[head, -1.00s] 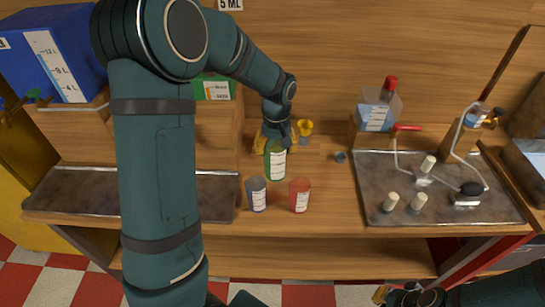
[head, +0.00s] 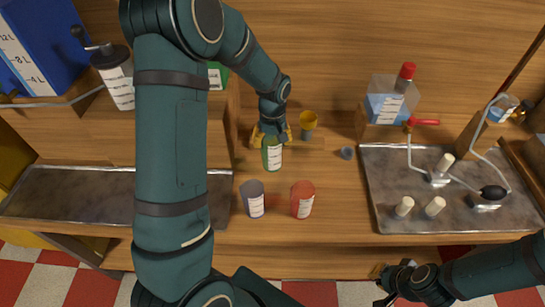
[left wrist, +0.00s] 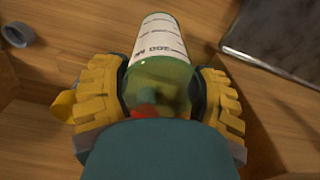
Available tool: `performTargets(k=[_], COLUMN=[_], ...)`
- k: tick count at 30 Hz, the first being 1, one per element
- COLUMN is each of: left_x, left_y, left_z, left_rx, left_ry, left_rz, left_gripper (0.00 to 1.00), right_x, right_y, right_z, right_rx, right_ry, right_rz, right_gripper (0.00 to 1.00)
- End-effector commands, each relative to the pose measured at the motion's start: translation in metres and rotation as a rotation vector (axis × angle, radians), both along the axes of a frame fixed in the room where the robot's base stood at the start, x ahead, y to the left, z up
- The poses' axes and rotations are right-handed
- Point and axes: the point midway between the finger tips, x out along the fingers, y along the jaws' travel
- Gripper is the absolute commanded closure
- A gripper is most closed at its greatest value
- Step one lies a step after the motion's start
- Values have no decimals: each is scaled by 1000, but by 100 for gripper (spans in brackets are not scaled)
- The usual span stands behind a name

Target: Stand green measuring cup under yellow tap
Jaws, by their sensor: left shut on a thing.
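The green measuring cup (head: 272,155) has a white scale label and stands out in front of my left gripper (head: 271,134). The left gripper is shut on it, with yellow fingers on both sides. In the left wrist view the cup (left wrist: 168,50) lies between the fingers (left wrist: 158,95), its scale facing the camera. I cannot tell whether its base touches the bench. A small yellow-orange fitting (head: 520,112) at the far right may be the yellow tap, but it is too small to be sure. My right gripper (head: 380,275) is low at the right; its jaws are unclear.
A grey-blue cup (head: 252,200) and a red cup (head: 301,200) stand in front. A red-handled tap (head: 424,122) and pegs stand over the right metal tray (head: 395,222). A blue tank (head: 40,50) is at left.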

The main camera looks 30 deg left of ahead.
Motion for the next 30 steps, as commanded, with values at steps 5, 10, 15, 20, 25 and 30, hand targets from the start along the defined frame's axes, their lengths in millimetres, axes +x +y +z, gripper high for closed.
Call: performTargets(k=[5, 10, 15, 20, 25, 30], left_x=[0, 0, 0, 1, 0, 0], left_y=[0, 0, -1, 0, 0, 0], left_z=[-23, -35, -58, -62, -63, -65], left_rx=[0, 0, -1, -1, 0, 0], left_ry=[0, 0, 2, -2, -1, -1], left_rz=[-1, -1, 0, 0, -1, -1], left_gripper=[72, 73, 73, 73, 73, 13], right_x=[0, -1, -1, -2, -2, -3], right_y=[0, 1, 1, 1, 1, 1], right_z=[-2, -4, -6, -6, -7, -9], right_rx=[0, 1, 1, 1, 1, 2], right_ry=[1, 1, 4, 4, 4, 6], right_rz=[1, 3, 4, 4, 5, 6], right_gripper=[100, 100, 100, 100, 100, 100])
